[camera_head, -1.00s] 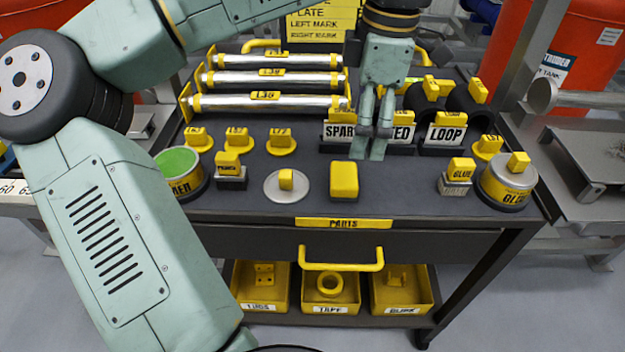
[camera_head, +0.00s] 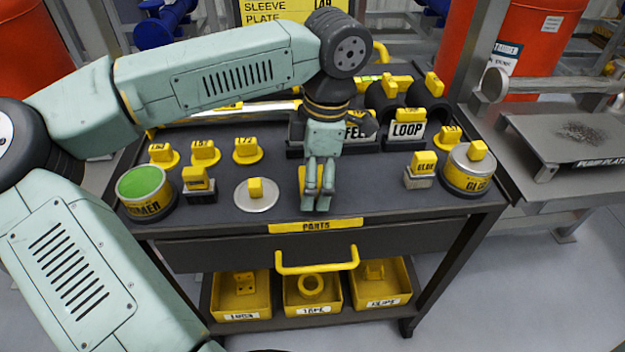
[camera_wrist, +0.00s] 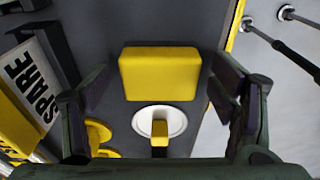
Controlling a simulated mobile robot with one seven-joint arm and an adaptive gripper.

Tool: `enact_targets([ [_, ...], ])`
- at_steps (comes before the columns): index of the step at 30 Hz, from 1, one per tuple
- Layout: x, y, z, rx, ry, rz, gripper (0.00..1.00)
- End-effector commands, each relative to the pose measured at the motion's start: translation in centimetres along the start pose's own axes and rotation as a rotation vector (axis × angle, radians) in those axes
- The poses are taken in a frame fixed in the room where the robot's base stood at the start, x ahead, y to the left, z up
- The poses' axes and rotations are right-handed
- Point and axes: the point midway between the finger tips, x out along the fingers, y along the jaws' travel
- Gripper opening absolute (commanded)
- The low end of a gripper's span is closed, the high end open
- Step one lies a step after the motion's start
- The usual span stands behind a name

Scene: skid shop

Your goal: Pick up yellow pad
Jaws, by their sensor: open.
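The yellow pad (camera_wrist: 160,72) is a rounded yellow block lying on the dark cart top (camera_head: 375,195). In the head view only a strip of the pad (camera_head: 301,180) shows, since my gripper (camera_head: 318,207) hides most of it. In the wrist view my gripper (camera_wrist: 160,82) is open, with one finger to the left of the pad and one to the right. Nothing is held. The pad appears between and beyond the fingers; I cannot tell how far below the fingertips it is.
A white disc with a yellow knob (camera_head: 256,194) lies left of the pad, and a green-topped tin (camera_head: 145,190) farther left. A small glue block (camera_head: 420,170) and a glue tin (camera_head: 468,168) stand right. The SPARE-labelled block (camera_wrist: 30,85) is close in the wrist view.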

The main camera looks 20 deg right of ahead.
Motion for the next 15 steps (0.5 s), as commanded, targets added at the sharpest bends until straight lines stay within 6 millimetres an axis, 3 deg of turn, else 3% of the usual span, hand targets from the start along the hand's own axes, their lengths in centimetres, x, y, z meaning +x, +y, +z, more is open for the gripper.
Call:
enact_targets([
  [6,0.17,0.00,0.01,0.000,-0.001,0.000,0.78],
  [15,0.14,0.01,0.01,-0.001,-0.001,0.000,0.59],
])
